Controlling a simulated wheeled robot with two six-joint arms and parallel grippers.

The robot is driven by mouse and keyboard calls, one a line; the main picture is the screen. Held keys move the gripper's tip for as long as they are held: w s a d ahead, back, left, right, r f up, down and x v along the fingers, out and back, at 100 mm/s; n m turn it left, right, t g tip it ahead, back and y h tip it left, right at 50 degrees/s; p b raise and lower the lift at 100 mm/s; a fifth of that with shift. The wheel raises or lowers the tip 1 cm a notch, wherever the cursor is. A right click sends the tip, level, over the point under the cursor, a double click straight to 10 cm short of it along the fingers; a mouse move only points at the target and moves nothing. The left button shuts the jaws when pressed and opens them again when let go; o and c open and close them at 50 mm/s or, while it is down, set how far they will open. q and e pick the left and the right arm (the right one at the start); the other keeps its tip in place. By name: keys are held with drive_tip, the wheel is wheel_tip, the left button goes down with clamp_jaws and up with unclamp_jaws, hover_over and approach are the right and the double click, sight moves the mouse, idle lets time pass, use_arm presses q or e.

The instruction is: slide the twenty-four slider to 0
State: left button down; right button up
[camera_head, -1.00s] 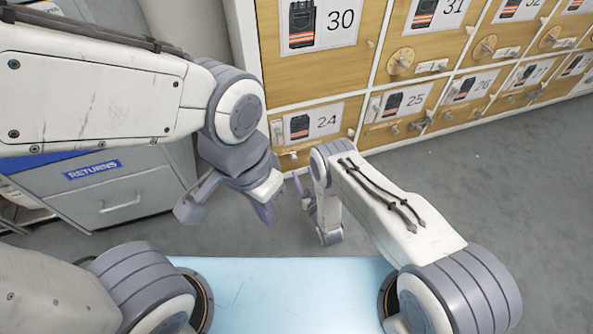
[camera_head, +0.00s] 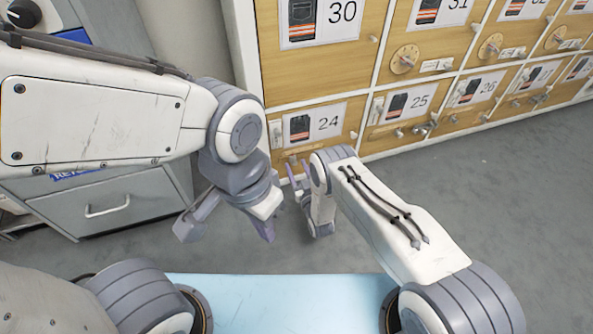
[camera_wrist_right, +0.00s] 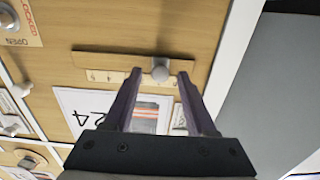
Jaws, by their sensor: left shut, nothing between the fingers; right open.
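Door 24 (camera_head: 345,140) is a wooden locker door at the lower left of the locker wall. Its slider is a wooden strip (camera_wrist_right: 98,63) with a round grey knob (camera_wrist_right: 160,72), below the 24 label; the right wrist view shows the door upside down. The knob stands right of the strip's middle there. Small marks on the strip are too small to read. My right gripper (camera_wrist_right: 158,75) is open, its fingers on either side of the knob; contact cannot be told. It also shows at door 24's lower edge in the head view (camera_head: 298,172). My left gripper (camera_head: 267,234) is shut and empty, lower left.
Door 25 (camera_head: 425,115) and more locker doors with dials and latches run to the right. A grey returns cabinet (camera_head: 125,215) stands at the left behind my left arm. A light blue surface (camera_head: 280,300) lies at the bottom. Grey floor is clear at right.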

drive_tip(key=shift+c, duration=0.4)
clamp_jaws()
drive_tip(key=shift+a, duration=0.1)
idle(1.0)
